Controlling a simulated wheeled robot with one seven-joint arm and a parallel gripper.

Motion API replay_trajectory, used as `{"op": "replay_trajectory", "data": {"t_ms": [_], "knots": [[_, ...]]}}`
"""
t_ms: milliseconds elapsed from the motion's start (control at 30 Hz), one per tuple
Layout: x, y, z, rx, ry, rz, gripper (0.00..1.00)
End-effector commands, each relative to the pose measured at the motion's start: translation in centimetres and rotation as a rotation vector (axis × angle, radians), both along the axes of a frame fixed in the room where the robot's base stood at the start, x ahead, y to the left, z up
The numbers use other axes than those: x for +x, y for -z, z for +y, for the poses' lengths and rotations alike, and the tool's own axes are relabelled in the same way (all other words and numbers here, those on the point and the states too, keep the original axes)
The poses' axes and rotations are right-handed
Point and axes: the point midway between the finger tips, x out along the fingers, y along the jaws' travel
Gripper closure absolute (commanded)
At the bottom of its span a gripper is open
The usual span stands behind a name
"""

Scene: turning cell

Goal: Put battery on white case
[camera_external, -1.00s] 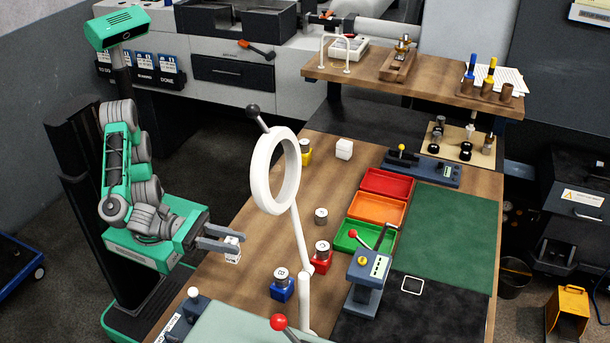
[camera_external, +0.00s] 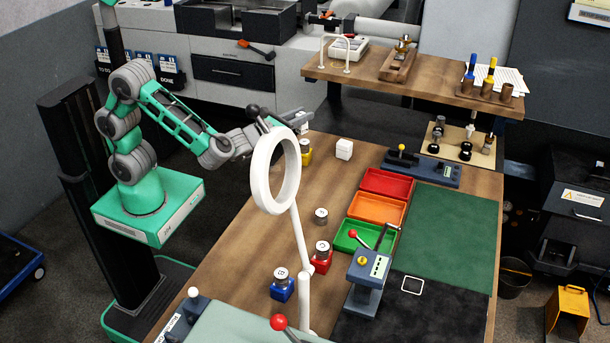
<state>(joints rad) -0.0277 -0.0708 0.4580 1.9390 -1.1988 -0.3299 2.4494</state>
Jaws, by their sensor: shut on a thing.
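My gripper (camera_external: 299,119) is raised over the far left edge of the table, partly behind the magnifier ring. It is shut on a small white block (camera_external: 303,129) with dark print, which may be the battery; its label is too small to read. The plain white case (camera_external: 344,149) stands on the wooden table to the right of my gripper and apart from it, with nothing on top. A small grey cylinder with a pale top (camera_external: 321,216) stands loose on the table nearer the front.
A yellow case (camera_external: 306,157), a red case (camera_external: 321,263) and a blue case (camera_external: 282,291) each bear a grey cylinder. The white magnifier ring (camera_external: 253,175) stands close to my arm. Red, orange and green trays (camera_external: 388,184) lie to the right. Wood around the white case is clear.

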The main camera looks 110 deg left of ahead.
Motion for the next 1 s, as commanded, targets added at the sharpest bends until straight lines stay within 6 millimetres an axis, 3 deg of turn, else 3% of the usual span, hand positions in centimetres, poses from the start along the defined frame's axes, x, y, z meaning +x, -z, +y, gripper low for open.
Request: {"op": "replay_trajectory", "data": {"t_ms": [100,400,700,1000], "knots": [[-1.6,-0.7,3.0,0.0,-0.063,-0.001,1.0],[-3.3,-1.2,7.1,0.0,-0.135,0.0,1.0],[-0.8,-2.6,6.8,0.001,-0.074,0.0,1.0],[5.5,0.7,11.3,-0.001,-0.074,0.003,1.0]]}}
